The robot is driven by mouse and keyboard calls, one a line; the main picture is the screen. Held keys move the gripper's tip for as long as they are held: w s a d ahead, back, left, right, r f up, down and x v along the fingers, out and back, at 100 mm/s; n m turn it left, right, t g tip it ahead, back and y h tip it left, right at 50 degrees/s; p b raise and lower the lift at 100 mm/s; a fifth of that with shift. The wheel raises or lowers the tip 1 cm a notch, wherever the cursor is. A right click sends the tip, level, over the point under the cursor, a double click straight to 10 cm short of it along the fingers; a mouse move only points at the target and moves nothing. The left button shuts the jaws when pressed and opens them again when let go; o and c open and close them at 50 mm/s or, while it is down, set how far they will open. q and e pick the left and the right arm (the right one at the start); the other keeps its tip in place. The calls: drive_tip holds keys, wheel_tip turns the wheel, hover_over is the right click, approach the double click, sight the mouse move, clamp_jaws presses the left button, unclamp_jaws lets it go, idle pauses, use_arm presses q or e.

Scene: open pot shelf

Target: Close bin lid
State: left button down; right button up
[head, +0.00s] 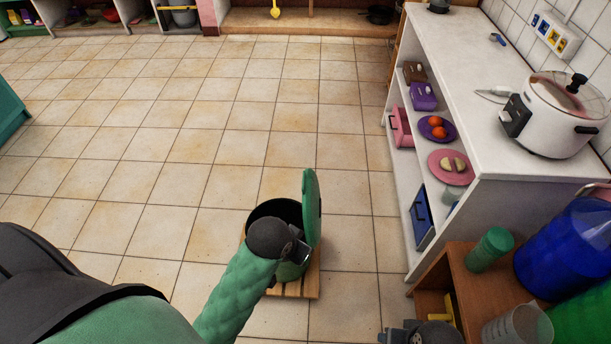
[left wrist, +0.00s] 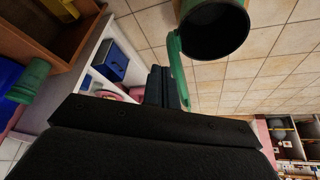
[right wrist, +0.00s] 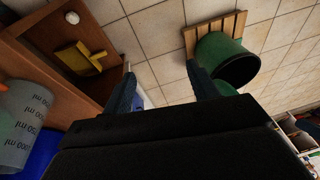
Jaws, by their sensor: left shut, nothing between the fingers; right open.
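In the left wrist view the lid (left wrist: 177,62) is seen nearly edge-on beside the bin (left wrist: 215,35). My left gripper (head: 303,253) is shut and empty, low by the lid; its fingers (left wrist: 167,88) look close to the lid, and I cannot tell if they touch. My right gripper (head: 400,336) is open and empty at the bottom edge. The bin also shows in the right wrist view (right wrist: 215,62), beyond the right fingers (right wrist: 163,92).
The bin rests on a wooden slatted base (head: 308,285). A white shelf unit (head: 468,215) with plates and boxes stands to the right. A wooden shelf (head: 462,275) holds a green cup (head: 490,250) and a blue container (head: 565,250). The tiled floor left of and behind the bin is clear.

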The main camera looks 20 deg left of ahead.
use_arm(q)
drive_tip(key=w+a+r+m+t+p, duration=0.15)
drive_tip(key=w+r+m, duration=0.25)
drive_tip(key=w+r, duration=0.7)
drive_tip(key=w+a+r+m+t+p, duration=0.1)
drive_tip(key=w+r+m+t, duration=0.15)
drive_tip(key=w+r, duration=0.85)
drive_tip(key=m+g+h, duration=0.4)
drive_tip(key=m+g, duration=0.1)
drive_tip(key=g, duration=0.2)
hover_over(306, 183)
drive_tip(key=a, duration=0.1)
wheel_tip(306, 183, down, 16)
drive_tip(key=f+p, duration=0.1)
drive_tip(key=f, duration=0.2)
drive_tip(key=f+p, duration=0.2)
drive_tip(key=f, duration=0.1)
drive_tip(key=d+f+p, duration=0.1)
drive_tip(key=f, duration=0.2)
drive_tip(key=shift+f+p, duration=0.35)
drive_tip(key=shift+p, duration=0.05)
drive_tip(key=shift+a, duration=0.1)
use_arm(e)
drive_tip(key=d+f+h, duration=0.1)
drive_tip(key=d+f, duration=0.2)
drive_tip(key=f, duration=2.1)
drive_tip(key=shift+s+d+g, duration=0.15)
drive_tip(key=shift+s+g, duration=0.25)
